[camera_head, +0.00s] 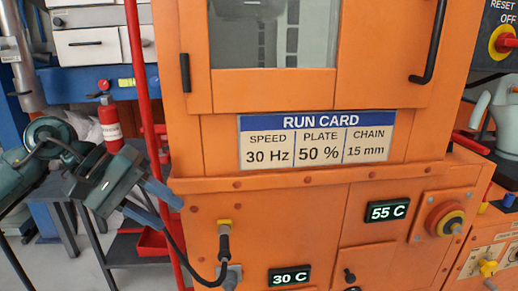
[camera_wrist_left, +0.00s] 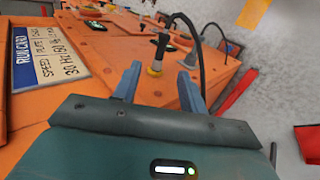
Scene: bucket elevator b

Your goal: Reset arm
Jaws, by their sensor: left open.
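My left gripper (camera_head: 171,214) hangs in front of the left side of the orange machine (camera_head: 215,190). Its two blue fingers are apart, with nothing between them. My right gripper cannot be made out in either view.
A run card (camera_head: 315,140) reads 30 Hz, 50 %, 15 mm. Displays show 55 C (camera_head: 388,211) and 30 C (camera_head: 289,276). A red-yellow knob (camera_head: 445,218) sits at right. A red post (camera_head: 140,80) stands by my gripper. A fire extinguisher (camera_head: 110,128) and grey floor lie left.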

